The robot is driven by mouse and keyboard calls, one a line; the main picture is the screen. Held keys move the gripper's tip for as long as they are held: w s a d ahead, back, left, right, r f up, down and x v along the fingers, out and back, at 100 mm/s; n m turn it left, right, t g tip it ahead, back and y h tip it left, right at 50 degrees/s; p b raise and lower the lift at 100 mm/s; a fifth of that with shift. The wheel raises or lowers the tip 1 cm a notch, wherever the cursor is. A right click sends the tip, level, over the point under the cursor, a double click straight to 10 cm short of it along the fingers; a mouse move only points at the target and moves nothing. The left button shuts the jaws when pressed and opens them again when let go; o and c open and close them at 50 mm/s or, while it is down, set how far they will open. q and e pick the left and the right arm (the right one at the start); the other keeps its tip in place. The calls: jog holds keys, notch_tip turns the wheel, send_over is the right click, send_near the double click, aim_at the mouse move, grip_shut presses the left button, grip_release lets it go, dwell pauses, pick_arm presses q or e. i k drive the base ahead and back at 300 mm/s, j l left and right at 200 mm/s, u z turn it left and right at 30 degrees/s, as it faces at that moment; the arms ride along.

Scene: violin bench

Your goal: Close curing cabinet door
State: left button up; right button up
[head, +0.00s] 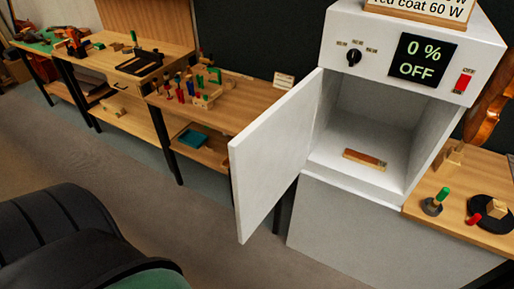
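The white curing cabinet (412,60) stands at the right of the head view. Its white door (276,150) is hinged on the cabinet's left side and stands wide open, swung out toward me and to the left. Inside the open compartment, a small wooden block (365,159) lies on the floor. The display on the cabinet front (421,61) reads 0 % OFF, with a black knob (354,57) to its left and a red switch (463,82) to its right. Neither of my grippers shows in this view.
A wooden bench (245,108) with small tools and clamps stands behind the door at left, with more benches beyond. A wooden table (424,205) with small items adjoins the cabinet at right. The floor (180,225) before the door is clear.

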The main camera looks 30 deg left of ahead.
aim_at(266, 157)
jog(key=i+j+z, duration=0.15)
jog(key=j+z, duration=0.25)
jog(key=j, duration=0.7)
jog(key=j+z, duration=0.4)
jog(key=j, duration=0.75)
